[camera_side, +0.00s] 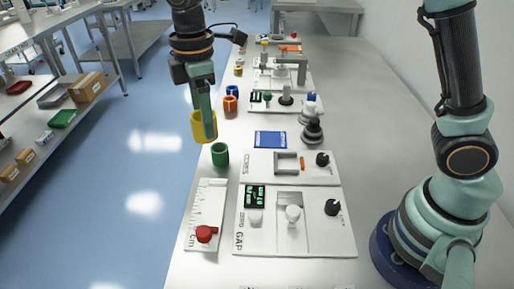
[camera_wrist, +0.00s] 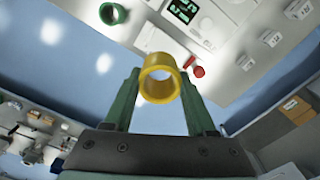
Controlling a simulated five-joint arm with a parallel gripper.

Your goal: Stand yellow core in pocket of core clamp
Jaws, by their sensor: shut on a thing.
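My gripper (camera_wrist: 158,84) is shut on the yellow core (camera_wrist: 160,61), a hollow ring held between its two green fingers. In the side view the yellow core (camera_side: 197,127) appears against the blue floor, left of the table edge, and one finger covers part of it. The core clamp is the white plate marked CORES (camera_side: 256,164), on the table to the right of my gripper. Its pocket (camera_side: 288,163) is a grey recess with a raised frame, and it looks empty.
A green core (camera_side: 220,154) stands near the table's left edge; it also shows in the wrist view (camera_wrist: 112,13). Orange (camera_side: 230,104) and blue (camera_side: 232,91) cores stand farther back. A gap gauge plate (camera_side: 262,240) and a ruler plate with a red knob (camera_side: 206,234) lie in front.

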